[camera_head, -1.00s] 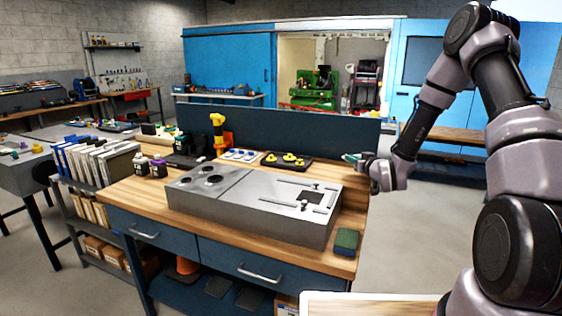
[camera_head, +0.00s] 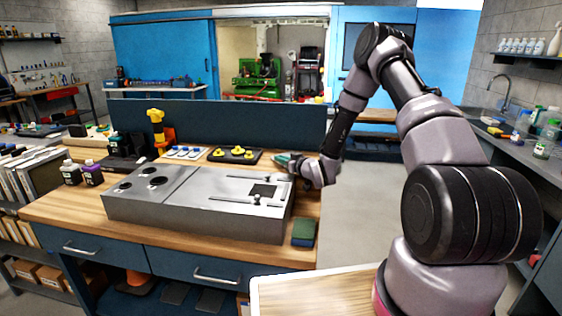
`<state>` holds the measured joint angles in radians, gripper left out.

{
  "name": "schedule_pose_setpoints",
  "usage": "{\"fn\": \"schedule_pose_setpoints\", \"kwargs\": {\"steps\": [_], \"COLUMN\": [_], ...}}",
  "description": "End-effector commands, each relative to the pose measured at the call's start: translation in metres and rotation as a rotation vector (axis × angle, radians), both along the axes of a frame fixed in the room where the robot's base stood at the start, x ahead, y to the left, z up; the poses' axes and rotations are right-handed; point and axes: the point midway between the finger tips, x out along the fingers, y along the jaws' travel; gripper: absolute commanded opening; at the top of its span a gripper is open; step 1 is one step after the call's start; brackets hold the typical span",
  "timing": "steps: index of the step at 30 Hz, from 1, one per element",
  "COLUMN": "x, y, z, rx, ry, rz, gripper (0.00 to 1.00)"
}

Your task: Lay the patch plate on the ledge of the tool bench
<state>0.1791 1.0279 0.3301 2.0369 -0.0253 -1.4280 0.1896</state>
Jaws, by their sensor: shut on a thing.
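My gripper (camera_head: 296,164) is at the right end of the bench, above and just behind the right end of a grey metal duct box (camera_head: 155,210). It is shut on a small teal thing (camera_head: 282,157) that points left. The thing is small and partly hidden by the fingers, so I cannot tell whether it is the patch plate. The wooden-topped bench (camera_head: 60,208) with blue drawers carries the duct box. The box top has round holes at the left and a dark square opening (camera_head: 263,190) at the right. I cannot pick out a ledge for certain.
A green and blue block (camera_head: 303,232) lies right of the box. A blue back panel (camera_head: 250,124) borders the bench. Clear floor lies to the right.

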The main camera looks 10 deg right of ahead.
Motion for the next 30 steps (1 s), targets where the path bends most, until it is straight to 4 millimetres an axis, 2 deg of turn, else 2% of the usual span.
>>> {"fn": "schedule_pose_setpoints", "kwargs": {"steps": [1,11,12,14,25,30], "x": [0.000,0.000,0.000,0.000,0.000,-0.019], "y": [0.000,0.000,0.000,0.000,0.000,-0.011], "z": [-0.005,-0.007,-0.007,-0.007,-0.004,-0.001], "rx": [0.000,0.000,0.000,0.000,0.000,0.000], "ry": [0.001,-0.001,-0.001,-0.001,-0.001,0.001], "rz": [0.000,0.000,0.000,0.000,0.000,-0.002], "gripper": [0.00,0.00,0.16,0.38,0.38,0.38]}}
